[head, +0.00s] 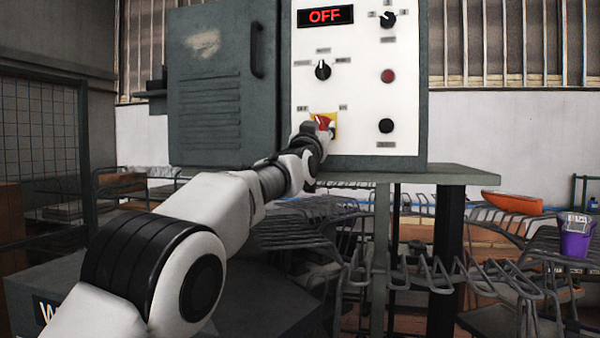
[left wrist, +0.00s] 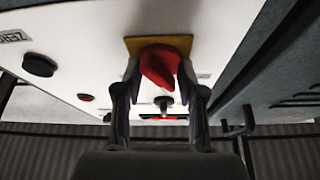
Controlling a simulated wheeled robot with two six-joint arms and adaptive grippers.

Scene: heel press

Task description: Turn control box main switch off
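The control box (head: 354,140) has a white front panel, and its display (head: 325,17) reads OFF in red. The main switch is a red knob (head: 324,120) on a yellow plate at the panel's lower left. My left gripper (head: 316,132) is at the switch and hides part of it in the head view. In the left wrist view the red knob (left wrist: 158,66) sits between the two fingers, its handle slightly tilted. The fingers are spread on either side of it, and whether they touch it is hard to tell. My right gripper is not in view.
Above the switch is a black selector knob (head: 322,70). To the right are another selector (head: 387,19), a red button (head: 388,76) and a black button (head: 386,126). A grey cabinet door with a handle (head: 257,50) is on the left. Metal racks stand below.

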